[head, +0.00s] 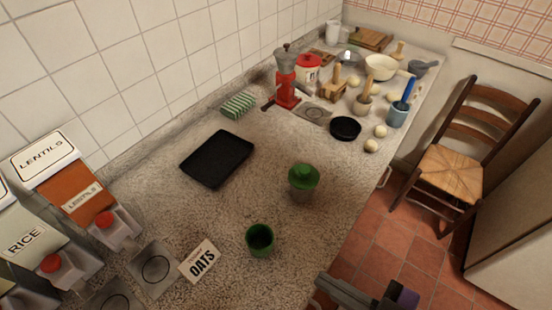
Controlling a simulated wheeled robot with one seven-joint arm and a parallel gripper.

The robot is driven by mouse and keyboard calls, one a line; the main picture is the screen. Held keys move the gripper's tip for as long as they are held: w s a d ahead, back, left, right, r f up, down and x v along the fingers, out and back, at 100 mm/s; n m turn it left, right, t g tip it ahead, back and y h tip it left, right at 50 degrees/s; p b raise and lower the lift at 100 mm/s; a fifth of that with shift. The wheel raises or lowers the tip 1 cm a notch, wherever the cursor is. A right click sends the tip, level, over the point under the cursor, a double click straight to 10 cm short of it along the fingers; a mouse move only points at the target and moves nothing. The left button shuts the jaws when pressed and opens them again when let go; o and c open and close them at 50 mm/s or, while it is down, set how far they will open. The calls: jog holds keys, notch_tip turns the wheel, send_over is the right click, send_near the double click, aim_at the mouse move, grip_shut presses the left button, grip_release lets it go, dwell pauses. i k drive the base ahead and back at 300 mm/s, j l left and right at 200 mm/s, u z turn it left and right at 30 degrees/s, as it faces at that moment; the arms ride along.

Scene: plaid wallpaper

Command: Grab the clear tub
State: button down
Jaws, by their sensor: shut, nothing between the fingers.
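A small tub (302,188) with a green knobbed lid (304,174) stands upright on the counter, right of the picture's middle. Its body below the lid looks see-through and brownish like the stone behind it. My gripper (326,287) shows in part at the bottom edge, dark grey, over the counter's front edge. It is below and right of the tub in the picture, well apart from it. It is shut and empty.
A black tray (218,158) lies left of the tub. A red grinder (286,88), a black dish (345,128) and a blue-handled holder (398,115) stand farther back. Counter around the tub is clear.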

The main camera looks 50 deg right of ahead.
aim_at(300, 196)
jog(key=k+j+z, duration=0.15)
jog(key=j, duration=0.25)
jog(key=j+z, duration=0.15)
jog(key=j, duration=0.2)
jog(key=k+j+z, duration=0.15)
jog(key=j, duration=0.25)
jog(key=k+j+z, duration=0.15)
jog(key=k+j, duration=0.05)
jog(key=j, duration=0.1)
